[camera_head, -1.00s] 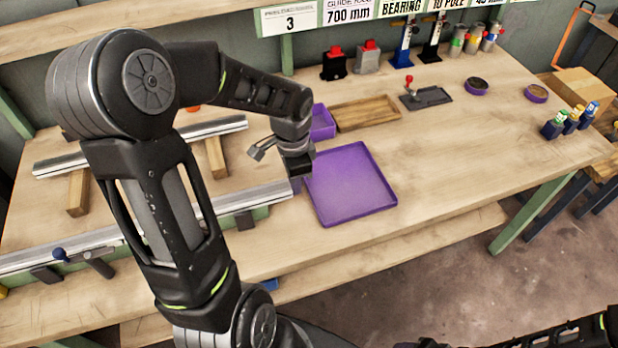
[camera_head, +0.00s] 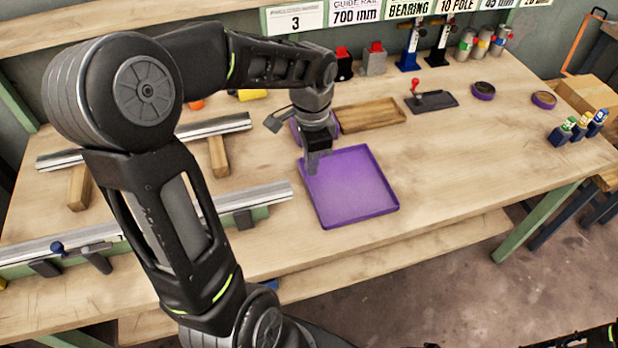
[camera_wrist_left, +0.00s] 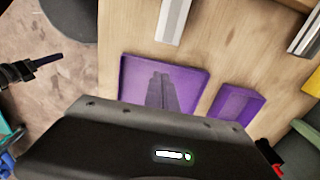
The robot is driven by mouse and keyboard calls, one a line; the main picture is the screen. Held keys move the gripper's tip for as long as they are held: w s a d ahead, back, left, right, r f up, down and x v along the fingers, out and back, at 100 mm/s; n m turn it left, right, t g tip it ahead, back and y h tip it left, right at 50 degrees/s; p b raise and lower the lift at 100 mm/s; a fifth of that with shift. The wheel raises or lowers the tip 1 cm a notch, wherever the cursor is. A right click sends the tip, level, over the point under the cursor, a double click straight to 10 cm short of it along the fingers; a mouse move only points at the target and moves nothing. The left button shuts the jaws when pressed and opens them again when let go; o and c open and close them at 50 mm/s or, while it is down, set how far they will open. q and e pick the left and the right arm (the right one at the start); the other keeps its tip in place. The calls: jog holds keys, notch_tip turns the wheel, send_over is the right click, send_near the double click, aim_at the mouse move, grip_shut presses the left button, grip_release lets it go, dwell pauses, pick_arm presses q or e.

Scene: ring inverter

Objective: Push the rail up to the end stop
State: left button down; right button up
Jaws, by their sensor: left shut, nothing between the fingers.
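The front metal rail (camera_head: 250,200) lies along the green bed (camera_head: 262,213) near the table's front edge. Its right end is bare and stops left of the purple tray; it also shows at the top of the left wrist view (camera_wrist_left: 172,22). My left gripper (camera_head: 316,168) is shut and empty, over the tray's back left part, apart from the rail's end. Its fingers show in the left wrist view (camera_wrist_left: 162,88). My left arm hides part of the rail's middle. I cannot make out an end stop. A dark part at the wrist view's left edge may be my right gripper.
A second rail (camera_head: 215,126) rests on wooden blocks (camera_head: 218,155) behind. The purple tray (camera_head: 350,187) looks empty; a smaller purple bin (camera_head: 298,130) and a wooden tray (camera_head: 370,115) stand behind it. A clamp handle (camera_head: 95,257) sits by the bed. Table right of the tray is clear.

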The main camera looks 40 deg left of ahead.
pick_arm(q)
jog(key=shift+w+d+r, duration=0.1)
jog(key=shift+w+r, duration=0.05)
jog(key=shift+r, duration=1.85)
